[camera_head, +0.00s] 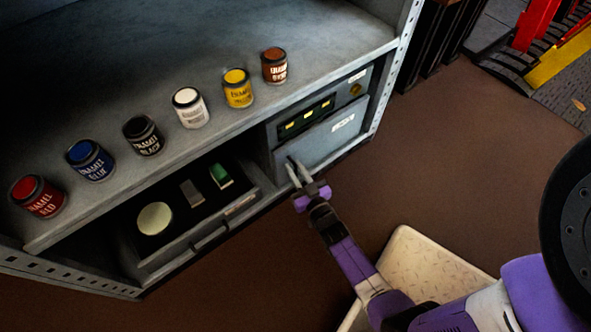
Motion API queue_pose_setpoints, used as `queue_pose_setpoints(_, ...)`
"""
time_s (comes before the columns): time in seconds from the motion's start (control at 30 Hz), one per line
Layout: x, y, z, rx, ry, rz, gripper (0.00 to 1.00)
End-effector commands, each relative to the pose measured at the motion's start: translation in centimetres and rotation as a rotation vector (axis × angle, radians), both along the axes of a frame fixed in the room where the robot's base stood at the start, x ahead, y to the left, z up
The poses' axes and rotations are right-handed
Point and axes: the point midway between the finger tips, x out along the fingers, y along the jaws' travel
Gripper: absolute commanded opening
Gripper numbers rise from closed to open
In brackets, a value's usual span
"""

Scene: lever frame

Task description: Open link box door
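The link box is a grey metal unit on the lower right of the shelf, and its front door (322,137) is a flat panel with a small white label at its upper right. The door looks shut. My gripper (297,168) is at the door's lower left edge, with its two pale fingers a little apart. A small dark part shows by the fingertips; it may be a handle. I cannot tell whether the fingers touch it or the door.
Several paint cans, among them a yellow one (238,88), stand in a row on the shelf top (130,90). An open tray (195,238) holding a round disc and small blocks is left of the door.

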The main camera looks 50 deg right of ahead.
Motion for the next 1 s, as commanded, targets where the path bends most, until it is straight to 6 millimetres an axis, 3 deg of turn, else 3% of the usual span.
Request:
queue_pose_setpoints(0.1, -0.01, 0.00, 0.03, 0.000, 0.000, 0.000, 0.20)
queue_pose_setpoints(0.23, -0.03, 0.01, 0.03, 0.000, 0.000, 0.000, 0.00)
queue_pose_setpoints(1.0, -0.05, 0.04, 0.00, 0.000, 0.000, 0.000, 0.00)
